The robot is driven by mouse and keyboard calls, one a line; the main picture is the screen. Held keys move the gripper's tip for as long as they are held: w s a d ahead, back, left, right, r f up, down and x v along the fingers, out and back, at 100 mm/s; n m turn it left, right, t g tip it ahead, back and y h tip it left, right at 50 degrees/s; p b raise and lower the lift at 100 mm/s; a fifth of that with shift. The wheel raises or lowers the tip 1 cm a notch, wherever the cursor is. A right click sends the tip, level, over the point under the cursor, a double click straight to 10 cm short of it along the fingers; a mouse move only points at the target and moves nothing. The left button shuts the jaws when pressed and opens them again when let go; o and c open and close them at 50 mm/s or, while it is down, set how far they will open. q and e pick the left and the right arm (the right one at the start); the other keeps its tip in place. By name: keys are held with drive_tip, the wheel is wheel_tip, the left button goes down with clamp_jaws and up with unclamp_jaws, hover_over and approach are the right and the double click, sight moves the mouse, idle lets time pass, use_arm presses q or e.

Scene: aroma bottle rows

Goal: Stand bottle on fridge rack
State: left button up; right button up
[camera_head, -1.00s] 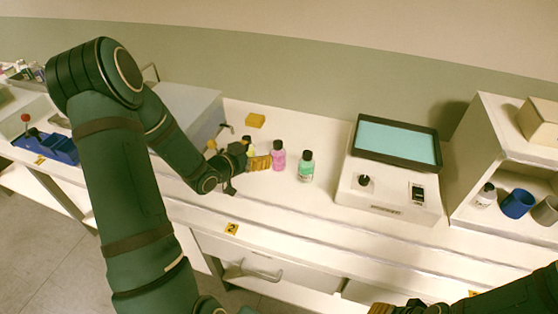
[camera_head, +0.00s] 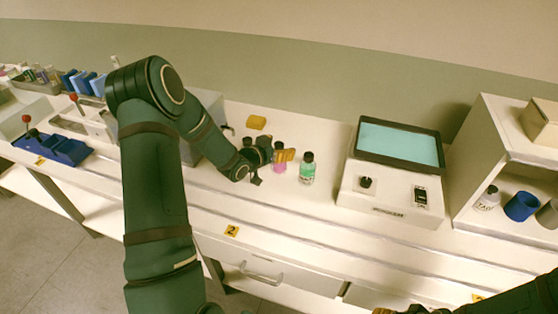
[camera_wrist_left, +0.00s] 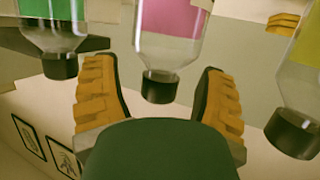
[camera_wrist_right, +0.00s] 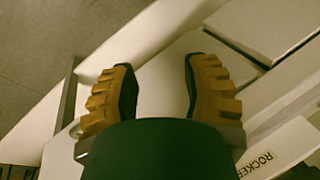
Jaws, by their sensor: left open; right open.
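A pink bottle (camera_head: 279,165) with a black cap stands on the white bench. My left gripper (camera_head: 284,156) is open at this bottle. In the left wrist view, the pink bottle (camera_wrist_left: 165,50) appears upside down between the two spread yellow fingers (camera_wrist_left: 160,95), with gaps at both sides. A green bottle (camera_head: 307,170) stands just right of it; it also shows in the left wrist view (camera_wrist_left: 48,35). A bottle with yellow contents (camera_wrist_left: 300,90) is at the right of that view. My right gripper (camera_wrist_right: 160,90) is open and empty. No fridge rack can be identified.
A device with a teal screen (camera_head: 398,143) stands right of the bottles. A shelf unit (camera_head: 500,165) at far right holds a small white bottle (camera_head: 488,197) and a blue cup (camera_head: 521,207).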

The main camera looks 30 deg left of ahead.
use_arm(q)
clamp_jaws()
